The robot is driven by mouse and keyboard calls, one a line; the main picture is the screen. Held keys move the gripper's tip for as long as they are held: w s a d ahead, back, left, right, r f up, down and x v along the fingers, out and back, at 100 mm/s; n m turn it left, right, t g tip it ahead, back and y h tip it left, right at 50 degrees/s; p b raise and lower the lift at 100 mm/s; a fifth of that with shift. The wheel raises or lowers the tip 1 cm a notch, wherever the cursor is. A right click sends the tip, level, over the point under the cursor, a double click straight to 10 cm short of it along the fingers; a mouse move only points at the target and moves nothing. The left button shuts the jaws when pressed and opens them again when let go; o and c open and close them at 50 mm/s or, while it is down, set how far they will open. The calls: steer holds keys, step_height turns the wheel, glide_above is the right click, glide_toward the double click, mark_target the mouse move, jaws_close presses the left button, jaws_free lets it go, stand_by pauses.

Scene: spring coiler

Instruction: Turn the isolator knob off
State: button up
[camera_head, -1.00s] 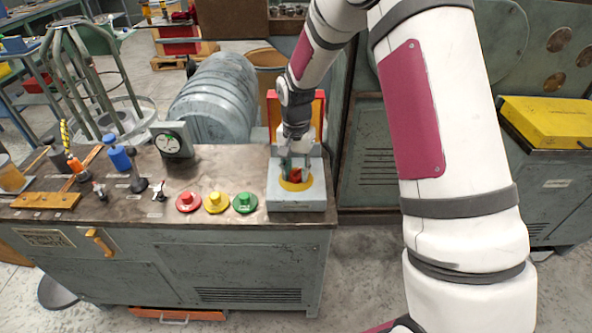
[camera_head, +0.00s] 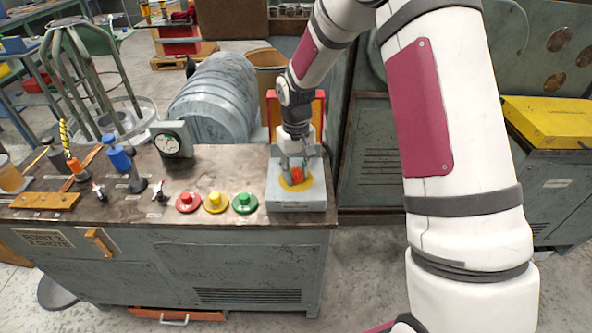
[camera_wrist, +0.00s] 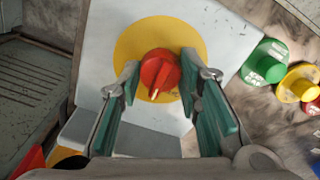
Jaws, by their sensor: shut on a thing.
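The isolator knob (camera_wrist: 160,74) is red and sits on a round yellow plate (camera_wrist: 128,48) on a pale grey box. A light pointer mark on the knob shows toward the bottom of the wrist view. My gripper (camera_wrist: 159,70) has its green-padded fingers on either side of the knob, with the tips shut on it. In the head view the knob (camera_head: 297,175) shows below my gripper (camera_head: 296,172), partly covered by the fingers. The grey box (camera_head: 297,200) stands at the right end of the bench.
Red (camera_head: 189,202), yellow (camera_head: 216,202) and green (camera_head: 245,203) buttons sit left of the box. A dial gauge (camera_head: 172,140) and several small levers stand farther left on the bench. A red and yellow panel (camera_head: 318,110) rises behind the box.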

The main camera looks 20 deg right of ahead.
mark_target(296, 171)
steer(key=n, duration=0.4)
steer(key=shift+a+n, duration=0.1)
steer(key=shift+n, duration=0.2)
steer(key=shift+n+p, duration=0.35)
steer(key=shift+n, duration=1.65)
steer(key=o, duration=1.2)
step_height(296, 171, up, 12)
